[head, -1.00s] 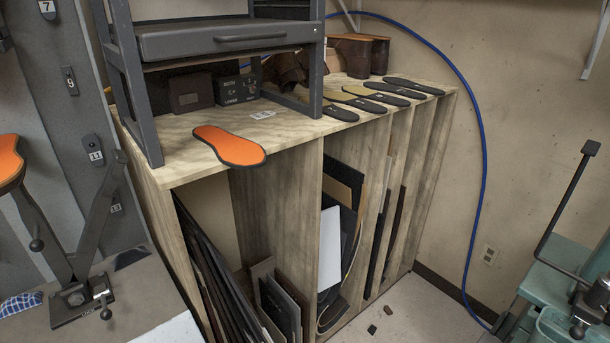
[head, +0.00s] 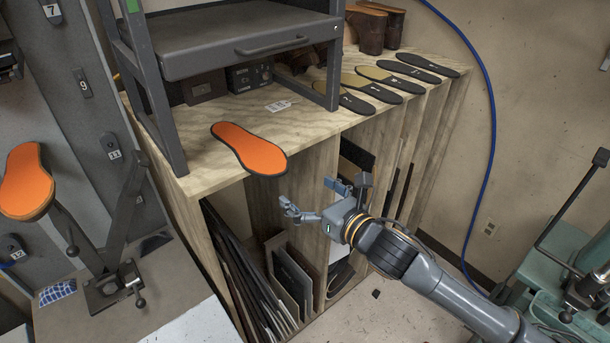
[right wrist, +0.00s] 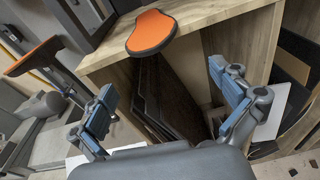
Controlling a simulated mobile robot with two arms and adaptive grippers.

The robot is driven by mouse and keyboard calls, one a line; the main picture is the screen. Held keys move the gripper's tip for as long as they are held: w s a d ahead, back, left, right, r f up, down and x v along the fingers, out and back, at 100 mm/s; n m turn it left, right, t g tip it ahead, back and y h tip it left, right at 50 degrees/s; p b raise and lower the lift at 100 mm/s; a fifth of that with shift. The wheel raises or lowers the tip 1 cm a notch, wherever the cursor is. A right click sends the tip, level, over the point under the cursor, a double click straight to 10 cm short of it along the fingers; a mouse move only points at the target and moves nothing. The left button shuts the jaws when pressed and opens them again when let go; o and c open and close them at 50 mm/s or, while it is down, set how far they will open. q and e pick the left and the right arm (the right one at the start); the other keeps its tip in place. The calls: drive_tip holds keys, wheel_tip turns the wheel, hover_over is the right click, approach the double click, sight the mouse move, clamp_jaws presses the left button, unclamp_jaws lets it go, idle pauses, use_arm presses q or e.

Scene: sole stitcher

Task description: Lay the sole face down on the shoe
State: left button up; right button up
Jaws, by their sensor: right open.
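The sole (head: 250,148), orange with a dark rim, lies orange side up on the wooden cabinet top, its near end at the front edge. It also shows in the right wrist view (right wrist: 151,31). The shoe (head: 26,183) shows as an orange, sole-shaped surface facing up, held on a stand at the left; it also shows in the right wrist view (right wrist: 33,57). My right gripper (head: 308,198) is open and empty, in front of the cabinet, below and to the right of the sole, not touching it. My left gripper is not in view.
Several dark soles (head: 384,83) lie further right on the cabinet top (head: 225,110). A grey rack (head: 245,46) stands behind the sole. Upright sheets (head: 290,278) fill the slots below. The stand's metal clamp (head: 108,287) rises from the bench at the left. A green machine (head: 555,260) stands at the right.

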sight(277, 168)
drive_tip(key=shift+n, duration=0.5)
drive_tip(key=w+a, duration=0.1)
drive_tip(key=w, duration=0.1)
drive_tip(key=w+a+b, duration=0.1)
drive_tip(key=a, duration=0.1)
drive_tip(key=w+a+r+b, duration=0.1)
drive_tip(key=w+a, duration=0.1)
drive_tip(key=shift+w, duration=0.3)
drive_tip(key=shift+b+x, duration=0.35)
drive_tip(key=shift+x, duration=0.85)
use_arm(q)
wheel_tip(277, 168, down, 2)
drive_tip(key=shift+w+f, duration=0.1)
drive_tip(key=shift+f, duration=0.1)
use_arm(e)
drive_tip(key=c, duration=1.6)
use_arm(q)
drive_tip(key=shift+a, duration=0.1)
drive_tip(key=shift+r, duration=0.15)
use_arm(e)
drive_tip(key=shift+r, duration=0.1)
